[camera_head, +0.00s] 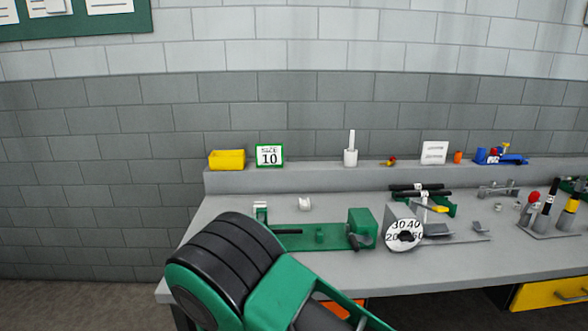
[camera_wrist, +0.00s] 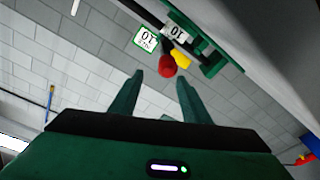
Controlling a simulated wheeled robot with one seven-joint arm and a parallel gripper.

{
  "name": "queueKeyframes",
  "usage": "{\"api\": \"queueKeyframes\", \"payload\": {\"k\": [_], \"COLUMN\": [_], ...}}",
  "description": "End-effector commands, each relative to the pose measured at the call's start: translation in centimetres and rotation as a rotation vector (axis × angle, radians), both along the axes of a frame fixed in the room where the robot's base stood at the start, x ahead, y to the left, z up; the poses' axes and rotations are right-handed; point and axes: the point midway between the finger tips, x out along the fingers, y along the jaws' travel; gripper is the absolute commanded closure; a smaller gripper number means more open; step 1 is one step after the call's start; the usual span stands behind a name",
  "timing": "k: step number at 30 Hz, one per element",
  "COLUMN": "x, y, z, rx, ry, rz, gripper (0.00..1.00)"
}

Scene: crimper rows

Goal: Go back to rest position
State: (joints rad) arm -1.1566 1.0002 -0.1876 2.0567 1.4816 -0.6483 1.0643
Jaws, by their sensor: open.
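My gripper (camera_wrist: 159,82) shows in the wrist view with its two green fingers spread apart. The gap between them is empty, with the brick wall behind. A red round part (camera_wrist: 167,66) and a yellow part (camera_wrist: 181,58) show beyond the fingertips, apart from them. In the head view my green and black arm fills the bottom left foreground and overlaps the front of the grey bench (camera_head: 440,265). My gripper does not show in the head view.
On the bench stand a green fixture (camera_head: 315,236), a numbered dial (camera_head: 404,234) and several tools at the right. The back ledge carries a yellow bin (camera_head: 227,159), a "10" sign (camera_head: 270,155) and a white card (camera_head: 434,152). The wall area at left is clear.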

Motion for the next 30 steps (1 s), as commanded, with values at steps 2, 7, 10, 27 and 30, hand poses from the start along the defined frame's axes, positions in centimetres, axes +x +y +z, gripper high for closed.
{"api": "queueKeyframes", "payload": {"k": [2,7,10,27,30], "x": [1.0,2.5,3.0,3.4,3.5], "y": [0.0,0.3,0.4,0.4,0.0], "z": [0.2,0.4,0.5,0.6,0.7], "rx": [0.004,0.002,0.001,0.001,0.001], "ry": [-0.001,-0.002,-0.002,-0.001,0.003], "rz": [-0.002,-0.001,0.0,-0.002,-0.008], "gripper": [0.57,0.57,0.57,0.57,0.57]}}
